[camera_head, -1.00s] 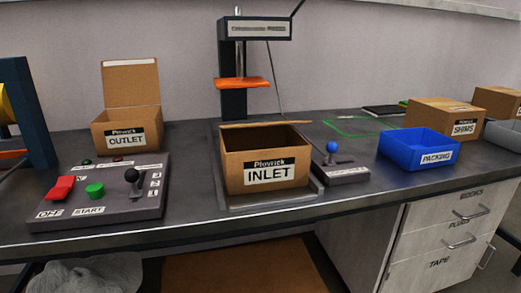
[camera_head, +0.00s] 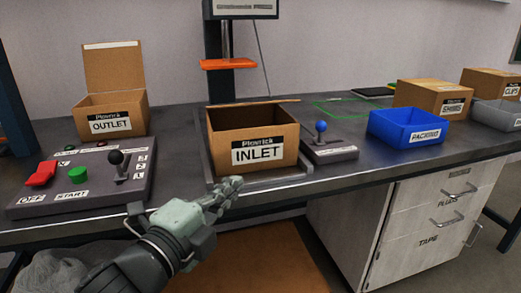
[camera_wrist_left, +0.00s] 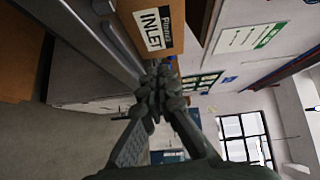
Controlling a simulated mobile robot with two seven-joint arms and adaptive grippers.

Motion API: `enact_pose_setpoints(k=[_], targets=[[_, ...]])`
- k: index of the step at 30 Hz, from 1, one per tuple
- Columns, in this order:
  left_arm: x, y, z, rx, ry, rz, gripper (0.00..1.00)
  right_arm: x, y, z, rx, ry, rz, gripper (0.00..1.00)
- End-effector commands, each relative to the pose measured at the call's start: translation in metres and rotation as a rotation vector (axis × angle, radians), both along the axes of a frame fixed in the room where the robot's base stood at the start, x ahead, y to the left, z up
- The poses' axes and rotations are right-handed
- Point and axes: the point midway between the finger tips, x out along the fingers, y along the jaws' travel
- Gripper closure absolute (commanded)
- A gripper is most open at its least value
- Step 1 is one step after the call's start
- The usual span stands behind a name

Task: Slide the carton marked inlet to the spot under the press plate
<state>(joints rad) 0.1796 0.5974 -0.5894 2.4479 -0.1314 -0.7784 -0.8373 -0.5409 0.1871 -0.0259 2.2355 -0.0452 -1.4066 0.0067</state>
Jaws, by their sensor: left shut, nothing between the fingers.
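The open-topped carton marked INLET (camera_head: 256,153) stands upright on a grey track (camera_head: 288,182) near the bench's front edge. It also shows in the wrist view (camera_wrist_left: 152,25), sideways at the top. The orange press plate (camera_head: 228,64) hangs on the press column behind the carton, higher up. My left gripper (camera_head: 232,186) is shut and empty, low in front of the carton's lower front side. Its closed fingers (camera_wrist_left: 160,82) show close to the carton in the wrist view; I cannot tell whether they touch it. My right gripper is not in view.
A control box (camera_head: 80,183) with red and green buttons and a black lever is at left. The OUTLET carton (camera_head: 110,115) is behind it. A blue-knobbed lever box (camera_head: 330,150) stands right of the track, then a blue PACKING bin (camera_head: 405,130) and SHIMS carton (camera_head: 425,98).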

Motion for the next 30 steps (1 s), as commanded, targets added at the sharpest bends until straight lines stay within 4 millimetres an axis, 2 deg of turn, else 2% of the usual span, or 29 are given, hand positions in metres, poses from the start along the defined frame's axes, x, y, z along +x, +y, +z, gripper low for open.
enact_pose_setpoints(k=[2,5,19,24,30], targets=[[-0.003,-0.006,0.009,0.025,-0.038,-0.022,1.00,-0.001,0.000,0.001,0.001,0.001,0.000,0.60],[0.003,-0.011,0.011,0.028,-0.044,-0.026,1.00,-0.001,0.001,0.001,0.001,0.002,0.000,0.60],[0.085,-0.054,0.010,0.025,-0.040,-0.023,1.00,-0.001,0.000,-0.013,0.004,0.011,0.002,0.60],[0.109,-0.045,0.009,0.027,-0.040,-0.022,1.00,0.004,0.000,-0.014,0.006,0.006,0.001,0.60],[0.121,-0.041,0.008,0.026,-0.039,-0.023,1.00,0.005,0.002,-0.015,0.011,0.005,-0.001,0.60]])
